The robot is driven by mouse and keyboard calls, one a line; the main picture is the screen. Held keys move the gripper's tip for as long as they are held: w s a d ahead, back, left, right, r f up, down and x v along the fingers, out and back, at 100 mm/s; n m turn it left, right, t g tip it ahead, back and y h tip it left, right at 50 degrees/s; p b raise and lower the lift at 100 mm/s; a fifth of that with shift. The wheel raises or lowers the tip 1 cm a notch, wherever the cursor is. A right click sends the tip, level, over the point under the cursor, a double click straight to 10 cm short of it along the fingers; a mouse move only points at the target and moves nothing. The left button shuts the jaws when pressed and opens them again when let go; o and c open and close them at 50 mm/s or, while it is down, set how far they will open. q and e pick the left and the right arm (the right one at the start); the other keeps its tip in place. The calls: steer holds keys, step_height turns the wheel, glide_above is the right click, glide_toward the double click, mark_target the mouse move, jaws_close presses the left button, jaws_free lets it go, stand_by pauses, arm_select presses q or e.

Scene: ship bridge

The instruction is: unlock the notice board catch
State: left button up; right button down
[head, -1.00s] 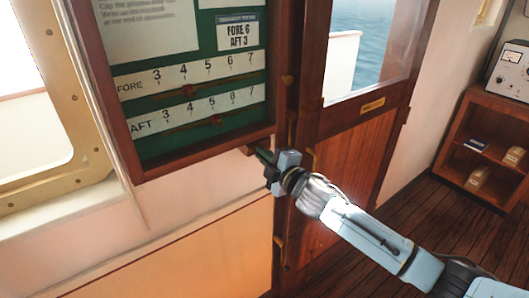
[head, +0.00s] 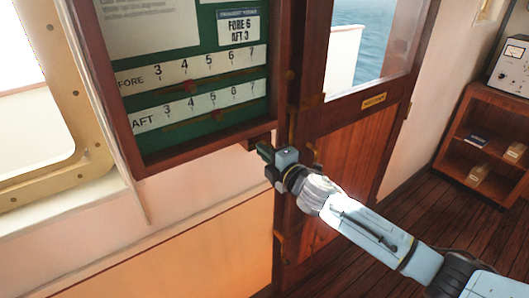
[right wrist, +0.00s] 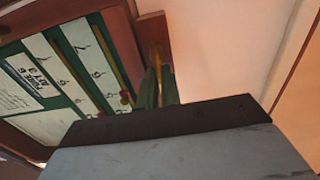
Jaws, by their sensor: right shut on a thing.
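The notice board (head: 190,171) is a wood-framed case with a green backing on the wall, left of centre in the head view. A small wooden block (head: 254,143) juts from its lower right corner. In the right wrist view, the block (right wrist: 151,27) carries a thin brass catch (right wrist: 158,55). My right gripper (head: 264,149) is at this corner, its dark green fingers (right wrist: 158,88) closed on the brass catch. The fingers hide part of the catch, so its exact setting cannot be told. My left gripper is not in view.
A wooden door (head: 350,150) with a window and brass fittings stands just right of the board. A window frame (head: 85,165) is at the left. A shelf unit (head: 455,165) with small boxes stands at the far right. The wall below the board is clear.

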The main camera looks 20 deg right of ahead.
steer(key=c, duration=1.6)
jaws_free()
steer(key=b+v, duration=0.2)
steer(key=v, duration=1.1)
steer(key=shift+s, duration=0.2)
steer(key=shift+d, duration=0.15)
